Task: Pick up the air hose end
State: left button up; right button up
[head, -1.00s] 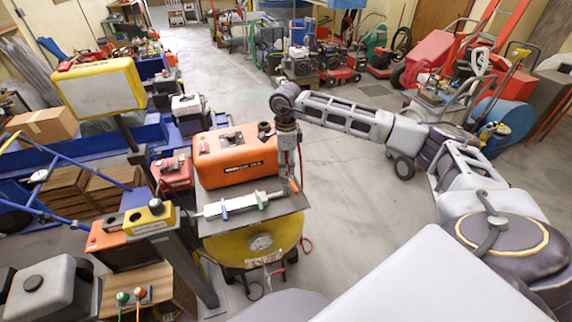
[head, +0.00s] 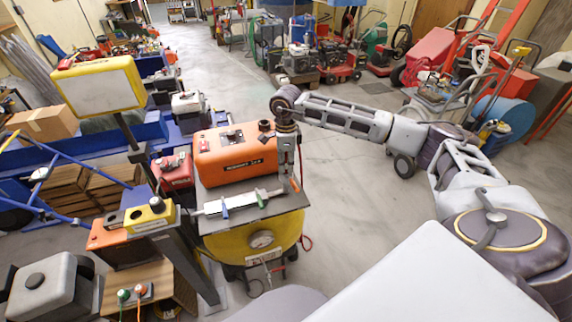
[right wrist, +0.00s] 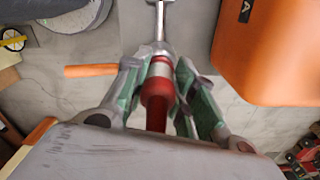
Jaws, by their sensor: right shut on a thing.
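The air hose end, a red cylindrical piece with a pale collar (right wrist: 157,92), sits between the fingers of my right gripper (right wrist: 160,78) in the right wrist view. The fingers are shut on it from both sides. In the head view my right gripper (head: 287,182) points down at the right edge of the yellow machine's top, beside a pale bar with blue and green clips (head: 238,203). The hose end is too small to make out there. A silver rod (right wrist: 160,22) runs up from the grip in the wrist view. My left gripper is not in view.
An orange case (head: 236,158) stands behind the bar, close to my right gripper. The yellow tank (head: 235,246) with a gauge is below. A yellow lamp (head: 100,88) and an orange box are left. Open floor (head: 345,225) lies to the right.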

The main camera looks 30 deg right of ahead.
grip_shut()
jog(key=shift+r, duration=0.65)
jog(key=shift+r+b, duration=0.9)
jog(key=shift+r, duration=3.45)
